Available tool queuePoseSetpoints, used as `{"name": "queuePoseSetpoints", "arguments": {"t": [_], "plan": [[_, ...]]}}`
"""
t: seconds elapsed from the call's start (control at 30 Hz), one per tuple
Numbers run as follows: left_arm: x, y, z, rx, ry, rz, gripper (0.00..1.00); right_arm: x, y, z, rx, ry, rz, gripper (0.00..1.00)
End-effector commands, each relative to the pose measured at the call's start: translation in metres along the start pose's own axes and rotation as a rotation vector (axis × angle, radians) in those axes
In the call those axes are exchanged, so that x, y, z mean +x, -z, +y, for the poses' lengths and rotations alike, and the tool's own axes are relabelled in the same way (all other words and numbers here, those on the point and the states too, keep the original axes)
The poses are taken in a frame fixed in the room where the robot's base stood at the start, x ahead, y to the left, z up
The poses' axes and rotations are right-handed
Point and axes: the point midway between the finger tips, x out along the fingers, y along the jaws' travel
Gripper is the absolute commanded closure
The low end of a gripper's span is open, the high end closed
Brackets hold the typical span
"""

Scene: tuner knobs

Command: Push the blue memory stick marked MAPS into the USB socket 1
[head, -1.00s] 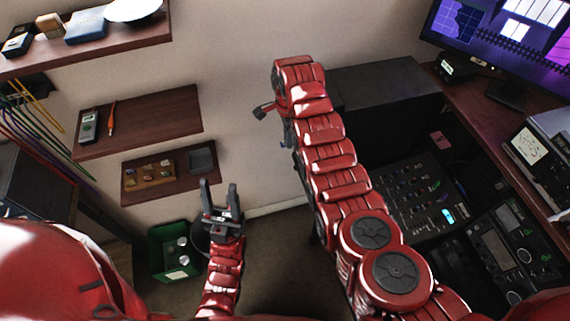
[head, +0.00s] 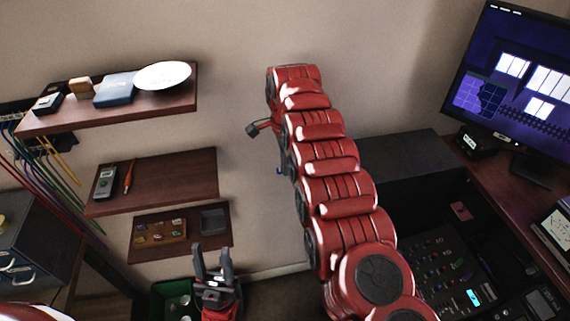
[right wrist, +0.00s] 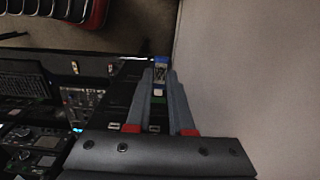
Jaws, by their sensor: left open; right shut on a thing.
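My right gripper (right wrist: 161,82) is shut on a small blue stick (right wrist: 161,60) in the right wrist view. The stick is at the fingertips, over a dark equipment case; any marking is too small to read. In the head view my right arm hides most of that gripper; a small blue bit (head: 280,171) shows at the arm's left edge. My left gripper (head: 213,264) is open and empty, fingers pointing up, in front of the lower shelf area. I cannot pick out USB socket 1; small sockets (right wrist: 114,126) show on the dark case in the wrist view.
Wall shelves (head: 165,185) at left carry a plate (head: 162,76), boxes, a meter and a wooden block (head: 160,231) with several small items. A green bin (head: 172,300) stands below. A mixer panel (head: 440,265), desk and monitor (head: 515,85) are at right. A pale wall (right wrist: 250,70) is beside the right gripper.

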Motion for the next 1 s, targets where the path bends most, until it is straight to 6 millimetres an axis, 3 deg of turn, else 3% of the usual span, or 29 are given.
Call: {"name": "queuePoseSetpoints", "arguments": {"t": [0.17,0.7,1.0], "plan": [[-0.009,-0.001,0.000,0.000,0.000,0.000,0.50,0.002,0.001,0.000,0.001,0.000,-0.001,1.00],[-0.010,-0.002,0.001,0.000,0.000,0.000,0.50,-0.001,0.052,0.000,0.001,0.000,-0.001,1.00],[-0.010,-0.002,0.001,0.000,0.000,0.000,0.50,0.000,0.058,0.000,0.000,0.000,-0.001,1.00]]}}
